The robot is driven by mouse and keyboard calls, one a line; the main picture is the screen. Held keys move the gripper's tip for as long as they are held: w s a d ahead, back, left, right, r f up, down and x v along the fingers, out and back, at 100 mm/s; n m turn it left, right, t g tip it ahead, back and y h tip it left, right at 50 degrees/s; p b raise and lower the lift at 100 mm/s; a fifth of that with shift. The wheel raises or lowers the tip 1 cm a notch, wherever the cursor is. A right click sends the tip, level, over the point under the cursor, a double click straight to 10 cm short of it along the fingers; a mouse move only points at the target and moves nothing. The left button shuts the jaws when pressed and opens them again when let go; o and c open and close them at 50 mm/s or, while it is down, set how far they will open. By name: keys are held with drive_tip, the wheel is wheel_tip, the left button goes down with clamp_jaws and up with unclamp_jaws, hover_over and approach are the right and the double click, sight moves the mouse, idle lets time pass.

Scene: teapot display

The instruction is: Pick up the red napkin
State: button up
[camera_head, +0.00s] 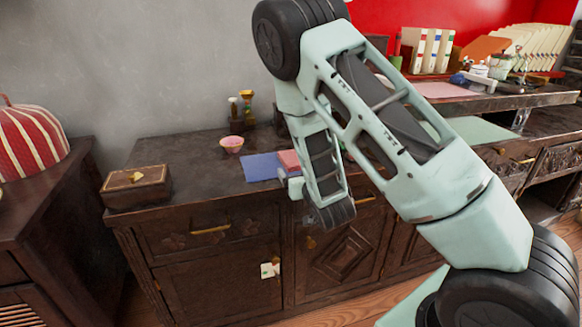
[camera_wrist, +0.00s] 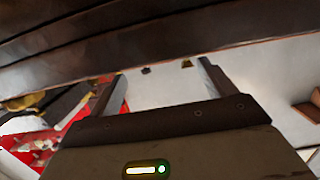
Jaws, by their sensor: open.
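A red, block-like folded thing (camera_head: 289,158), which looks like the red napkin, lies on the dark cabinet top at the right end of a flat blue cloth (camera_head: 260,167). My arm hides what lies to its right. My gripper shows in the wrist view (camera_wrist: 162,72) with its two fingers wide apart and nothing between them. In the head view only a small pale part of it shows, just below the red thing at the cabinet's front edge. I cannot make out the napkin in the wrist view.
The dark wooden cabinet (camera_head: 195,170) bears a wooden box (camera_head: 137,188) at left, a pink bowl (camera_head: 232,145) and small brass-coloured objects (camera_head: 247,104) behind. A red-and-cream striped dome (camera_head: 32,140) stands far left. In the wrist view, dark wood (camera_wrist: 150,45) passes close across the top.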

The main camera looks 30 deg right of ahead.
sight(292, 159)
drive_tip(key=x, duration=0.8)
drive_tip(key=shift+d+r, duration=0.25)
drive_tip(key=shift+d, duration=0.05)
drive_tip(key=c, duration=1.1)
